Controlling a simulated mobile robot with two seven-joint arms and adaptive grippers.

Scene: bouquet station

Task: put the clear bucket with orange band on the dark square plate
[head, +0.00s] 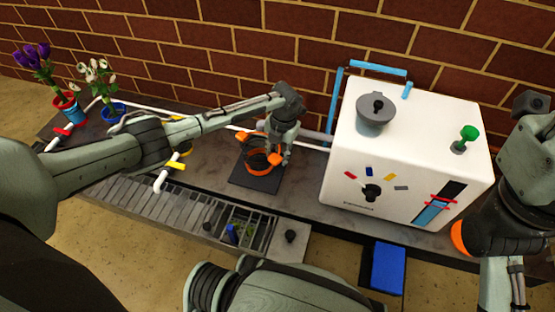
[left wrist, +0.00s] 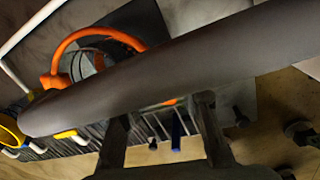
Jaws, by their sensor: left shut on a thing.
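The clear bucket with orange band (head: 259,171) is over the dark square plate (head: 264,186) in the head view; I cannot tell whether its base touches the plate. My left gripper (head: 277,155) is at the bucket's right upper side, shut on it, and covers part of it. In the left wrist view the bucket's orange part (left wrist: 72,42) arcs at upper left, with the dark plate (left wrist: 142,18) behind it. A thick grey tube crosses that view and hides my left fingertips.
A slatted grey rack (head: 165,205) lies in front. Flower pots (head: 112,112) stand at far left. A blue block (head: 388,266) is at front right.

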